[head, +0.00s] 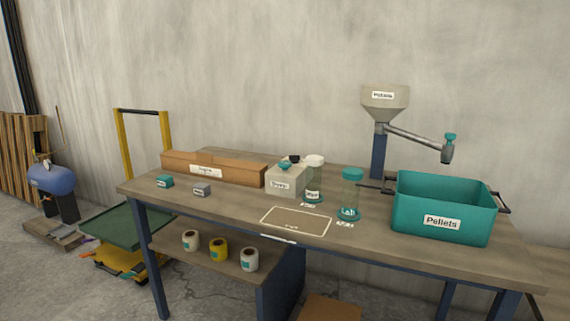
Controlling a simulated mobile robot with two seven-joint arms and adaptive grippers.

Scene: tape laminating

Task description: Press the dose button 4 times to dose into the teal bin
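The teal bin (408,212), labelled "Pellets", stands on the right part of the workbench. A beige hopper (384,103) with a label sits on a blue post behind it. Its grey metal tube (412,134) slopes down to the right and ends in a spout (447,154) above the bin. A teal button-like cap (450,136) tops the spout. A beige box (286,181) with a teal knob (285,165) stands mid-bench; its label is too small to read. The bin's inside is mostly hidden. Neither of my grippers is in view.
Two clear jars, one with a teal lid (352,174) and one with a white lid (315,160), stand left of the bin. A long brown box (230,173) lies at the back. The front left of the workbench (235,207) is mostly clear.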

